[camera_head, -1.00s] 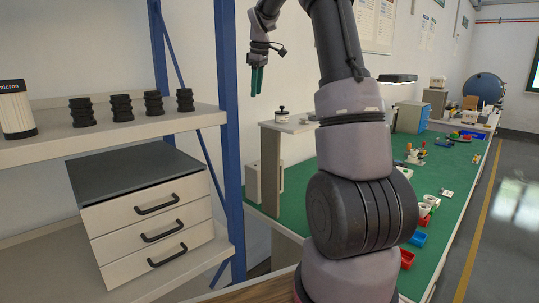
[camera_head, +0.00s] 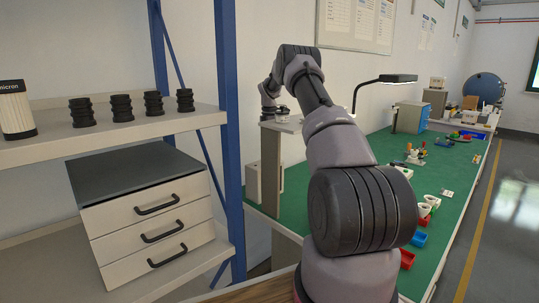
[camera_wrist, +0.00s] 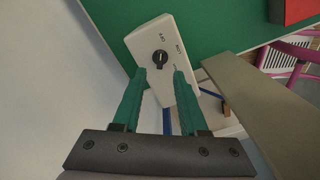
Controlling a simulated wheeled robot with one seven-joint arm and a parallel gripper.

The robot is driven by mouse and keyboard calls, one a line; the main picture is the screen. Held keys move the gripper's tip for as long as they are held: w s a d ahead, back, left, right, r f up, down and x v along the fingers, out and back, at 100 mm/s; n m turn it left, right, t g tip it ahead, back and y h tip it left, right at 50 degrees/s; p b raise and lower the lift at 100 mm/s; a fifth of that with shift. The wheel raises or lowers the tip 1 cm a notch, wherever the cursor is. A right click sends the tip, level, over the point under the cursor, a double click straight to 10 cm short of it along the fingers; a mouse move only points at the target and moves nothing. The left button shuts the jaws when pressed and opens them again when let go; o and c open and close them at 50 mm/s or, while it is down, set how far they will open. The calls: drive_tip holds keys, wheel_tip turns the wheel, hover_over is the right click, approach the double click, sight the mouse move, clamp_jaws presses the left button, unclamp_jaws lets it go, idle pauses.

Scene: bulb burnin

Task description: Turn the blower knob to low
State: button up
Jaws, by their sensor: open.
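The blower knob (camera_wrist: 160,57) is a small round black knob with a light pointer line on the face of a white box (camera_wrist: 147,38) in the wrist view. My gripper (camera_wrist: 158,76) has two green fingers, spread apart and empty. The knob shows between and just beyond the fingertips; I cannot tell whether they touch the box. In the head view the white box (camera_head: 252,184) stands on the green bench, left of a shelf post. My fingers are hidden in the head view.
A grey upright panel (camera_wrist: 265,110) stands close to the right of my fingers. A wall lies to the left. The green bench (camera_head: 375,195) holds a lamp (camera_head: 398,78) and coloured bins (camera_head: 418,239). A blue rack post (camera_head: 230,130) stands at the left.

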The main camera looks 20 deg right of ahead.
wheel_tip(320, 180, down, 6)
drive_tip(key=shift+r, duration=0.15)
clamp_jaws()
